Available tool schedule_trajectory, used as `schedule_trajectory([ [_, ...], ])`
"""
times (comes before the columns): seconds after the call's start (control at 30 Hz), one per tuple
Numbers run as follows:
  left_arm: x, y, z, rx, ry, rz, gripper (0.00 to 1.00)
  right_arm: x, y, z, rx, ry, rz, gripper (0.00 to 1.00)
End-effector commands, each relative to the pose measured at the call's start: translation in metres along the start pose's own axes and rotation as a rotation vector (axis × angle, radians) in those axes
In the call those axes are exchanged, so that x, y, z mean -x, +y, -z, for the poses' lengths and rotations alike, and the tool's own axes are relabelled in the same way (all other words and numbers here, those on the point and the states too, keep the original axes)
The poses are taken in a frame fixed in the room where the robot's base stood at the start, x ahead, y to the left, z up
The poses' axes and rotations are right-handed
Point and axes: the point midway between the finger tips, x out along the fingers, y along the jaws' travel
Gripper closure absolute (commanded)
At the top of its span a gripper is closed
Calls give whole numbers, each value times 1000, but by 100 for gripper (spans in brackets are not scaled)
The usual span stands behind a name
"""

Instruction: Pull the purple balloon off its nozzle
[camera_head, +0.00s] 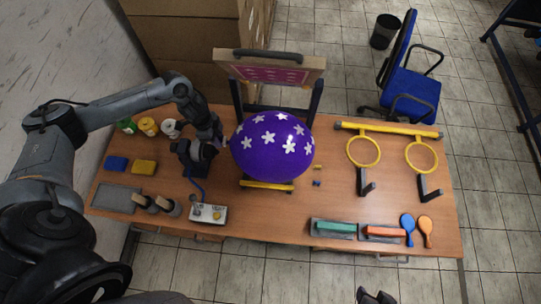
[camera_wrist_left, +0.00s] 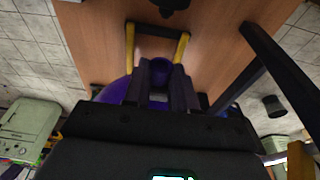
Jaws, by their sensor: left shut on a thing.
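The purple balloon (camera_head: 272,146), inflated and printed with white stars, sits over the yellow-barred stand in the middle of the table. My left gripper (camera_head: 219,143) is at the balloon's left side. In the left wrist view its fingers (camera_wrist_left: 163,88) are closed around the purple neck (camera_wrist_left: 160,68), and more of the balloon (camera_wrist_left: 116,92) shows behind. A black device (camera_head: 196,158) with a blue hose stands beside the gripper. The nozzle itself is hidden, so I cannot tell whether the neck is still on it. Dark tips at the bottom edge look like my right gripper (camera_head: 375,297).
A hinged frame with a pink screen (camera_head: 270,70) stands raised behind the balloon. A control box (camera_head: 208,214) lies in front of the device. Bottles (camera_head: 148,127) stand at the back left. A yellow bar with two rings (camera_head: 362,151) is at the right; paddles (camera_head: 425,231) lie front right.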

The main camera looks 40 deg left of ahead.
Motion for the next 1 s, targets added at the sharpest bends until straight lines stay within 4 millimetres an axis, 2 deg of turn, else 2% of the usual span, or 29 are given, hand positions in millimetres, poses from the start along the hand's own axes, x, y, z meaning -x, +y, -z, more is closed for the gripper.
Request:
schedule_trajectory([
  [0.6,60,-1,12,-2,-1,1,98,2,2,0,10,-5,-8,57],
  [0.8,69,0,13,0,-2,0,98,2,2,0,9,-5,-7,57],
  [1.0,71,0,14,0,-1,0,98,2,2,0,7,-4,-6,57],
])
